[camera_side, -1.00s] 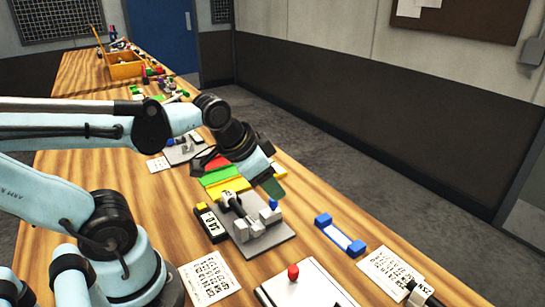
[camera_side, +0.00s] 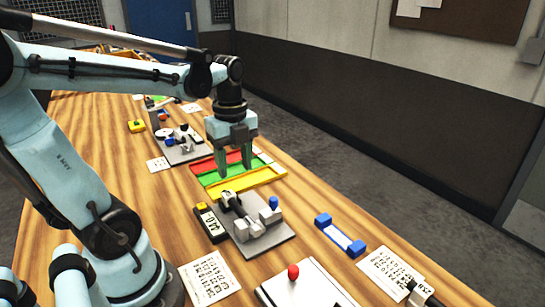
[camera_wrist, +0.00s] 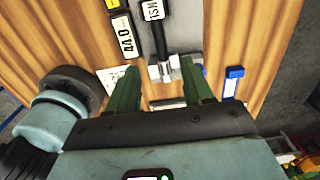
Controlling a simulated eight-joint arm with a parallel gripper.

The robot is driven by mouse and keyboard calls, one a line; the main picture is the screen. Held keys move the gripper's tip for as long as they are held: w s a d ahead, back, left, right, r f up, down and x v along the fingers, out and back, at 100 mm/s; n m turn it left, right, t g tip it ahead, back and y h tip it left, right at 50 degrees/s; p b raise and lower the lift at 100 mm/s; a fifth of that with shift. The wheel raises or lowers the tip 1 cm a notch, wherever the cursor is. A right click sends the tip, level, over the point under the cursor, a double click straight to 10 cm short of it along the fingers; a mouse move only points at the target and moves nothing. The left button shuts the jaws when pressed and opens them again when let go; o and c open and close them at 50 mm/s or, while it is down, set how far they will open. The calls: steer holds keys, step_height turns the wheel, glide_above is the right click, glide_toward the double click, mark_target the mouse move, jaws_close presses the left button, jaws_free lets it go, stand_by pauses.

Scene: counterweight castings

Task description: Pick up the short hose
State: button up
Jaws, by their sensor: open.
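My gripper (camera_side: 234,168) points down with its two green fingers apart and empty, over the red, green and yellow trays in the side view. Both fingers also show in the wrist view (camera_wrist: 158,78). No piece is plainly recognisable as the short hose. A dark cylinder with a white label (camera_side: 231,201) lies in a fixture on a grey plate (camera_side: 268,243), nearer the camera than my gripper. The cylinder also shows in the wrist view (camera_wrist: 160,36), beyond my fingertips. I cannot tell whether it is a hose.
The yellow tray (camera_side: 262,180) lies just behind the grey plate. A black gauge with a yellow end (camera_side: 209,224) is left of the plate. A blue-ended white piece (camera_side: 341,236) lies to its right. Another grey fixture (camera_side: 184,153) stands farther back. Bare wood separates these.

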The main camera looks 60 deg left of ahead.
mark_target(238, 206)
steer(key=shift+d+f, duration=0.1)
steer(key=shift+f, duration=5.75)
steer(key=shift+c, duration=0.5)
jaws_close()
